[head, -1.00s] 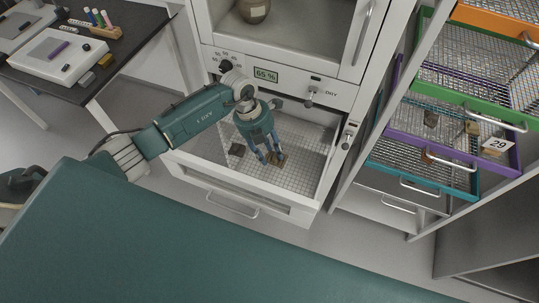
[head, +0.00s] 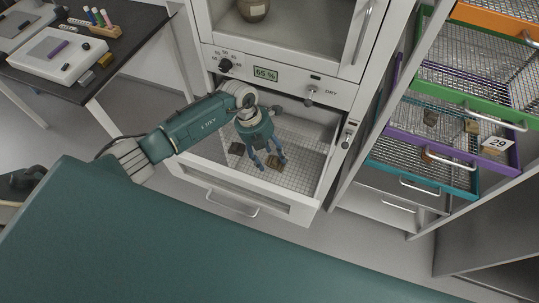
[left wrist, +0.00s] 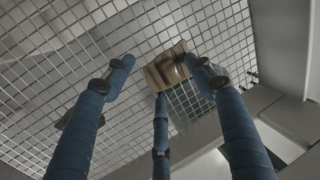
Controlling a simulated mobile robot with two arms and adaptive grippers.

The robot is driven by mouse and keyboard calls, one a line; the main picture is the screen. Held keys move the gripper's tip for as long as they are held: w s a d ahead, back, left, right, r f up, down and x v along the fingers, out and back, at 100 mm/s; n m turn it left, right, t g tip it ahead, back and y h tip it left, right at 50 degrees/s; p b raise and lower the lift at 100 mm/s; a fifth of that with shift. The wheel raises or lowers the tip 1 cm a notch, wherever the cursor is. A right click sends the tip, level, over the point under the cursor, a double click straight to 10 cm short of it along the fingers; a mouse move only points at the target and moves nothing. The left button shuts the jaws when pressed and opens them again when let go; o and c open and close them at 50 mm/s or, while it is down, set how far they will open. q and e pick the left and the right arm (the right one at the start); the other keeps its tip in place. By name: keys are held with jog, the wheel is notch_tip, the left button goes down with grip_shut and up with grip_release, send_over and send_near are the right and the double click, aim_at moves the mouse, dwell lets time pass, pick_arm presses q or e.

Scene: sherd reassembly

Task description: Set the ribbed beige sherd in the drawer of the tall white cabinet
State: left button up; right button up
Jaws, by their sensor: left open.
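The ribbed beige sherd (head: 275,161) lies on the wire mesh floor of the open drawer (head: 300,178) of the tall white cabinet (head: 290,62). My left gripper (head: 270,163) is over the drawer with its blue fingers spread. In the left wrist view the sherd (left wrist: 168,69) shows brown and curved, between and beyond the open fingertips. It looks free of the fingers, though one fingertip overlaps its right edge in that view. My right gripper is not in view.
A dark sherd (head: 237,149) lies in the drawer, left of the beige one. Wire trays with coloured frames, including a purple one (head: 437,152), fill the rack at right. A black table (head: 129,22) stands at upper left. The drawer's front right has free room.

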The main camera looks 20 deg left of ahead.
pick_arm(q)
jog(key=b+v, duration=0.2)
jog(key=v, duration=1)
jog(key=shift+r, duration=0.15)
